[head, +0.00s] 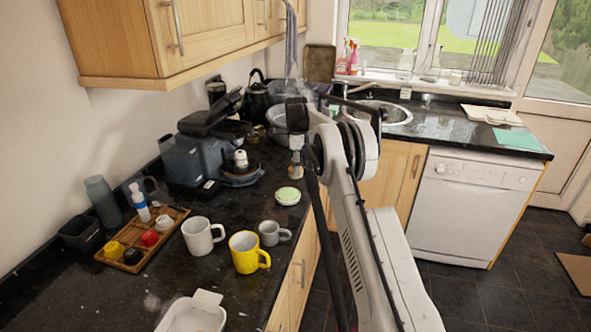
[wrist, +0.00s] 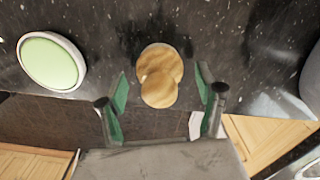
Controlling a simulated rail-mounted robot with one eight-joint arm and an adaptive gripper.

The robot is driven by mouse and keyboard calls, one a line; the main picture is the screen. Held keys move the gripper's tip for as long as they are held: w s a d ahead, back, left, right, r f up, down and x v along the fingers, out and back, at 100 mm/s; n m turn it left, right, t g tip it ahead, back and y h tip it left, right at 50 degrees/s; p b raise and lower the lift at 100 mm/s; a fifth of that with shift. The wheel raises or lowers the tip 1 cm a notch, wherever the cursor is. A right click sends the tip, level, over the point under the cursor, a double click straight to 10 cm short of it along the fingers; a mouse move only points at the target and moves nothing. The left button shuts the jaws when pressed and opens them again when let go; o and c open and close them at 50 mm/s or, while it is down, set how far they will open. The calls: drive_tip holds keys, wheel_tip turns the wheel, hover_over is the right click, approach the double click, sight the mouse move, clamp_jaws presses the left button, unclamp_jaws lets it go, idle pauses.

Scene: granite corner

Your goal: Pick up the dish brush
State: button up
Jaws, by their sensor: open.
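The dish brush (wrist: 160,78) shows in the wrist view from above as a round wooden head with a round wooden knob on it. It stands on the dark speckled counter, near its front edge. My gripper (wrist: 161,92) is open, with one green-padded finger on each side of the brush and gaps between pads and wood. In the head view my gripper (head: 297,142) points down at the counter, and a small brown part of the brush (head: 295,172) shows below it. The brush's bristles are not clear in either view.
A round dish with a pale green top (head: 288,195) lies close by; it also shows in the wrist view (wrist: 52,61). A grey mug (head: 273,233), yellow mug (head: 245,252) and white mug (head: 203,237) stand nearer. A coffee machine (head: 200,150) stands left, the sink (head: 385,113) behind.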

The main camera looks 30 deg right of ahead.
drive_tip(key=shift+f, duration=1.3)
drive_tip(key=c, duration=1.2)
drive_tip(key=shift+r, duration=0.1)
drive_tip(key=shift+r, duration=0.6)
wheel_tip(320, 180, up, 3)
drive_tip(key=shift+f+b, duration=0.2)
drive_tip(key=shift+b, duration=0.1)
drive_tip(key=a+r, duration=0.2)
drive_tip(key=a, duration=0.1)
drive_tip(key=s+a+r+b, duration=0.1)
drive_tip(key=a+r, duration=0.1)
drive_tip(key=a, duration=0.2)
drive_tip(key=s+a+r, duration=0.1)
drive_tip(key=a+r, duration=0.2)
drive_tip(key=a, duration=0.1)
drive_tip(key=shift+s+a, duration=0.15)
drive_tip(key=shift+a, duration=0.1)
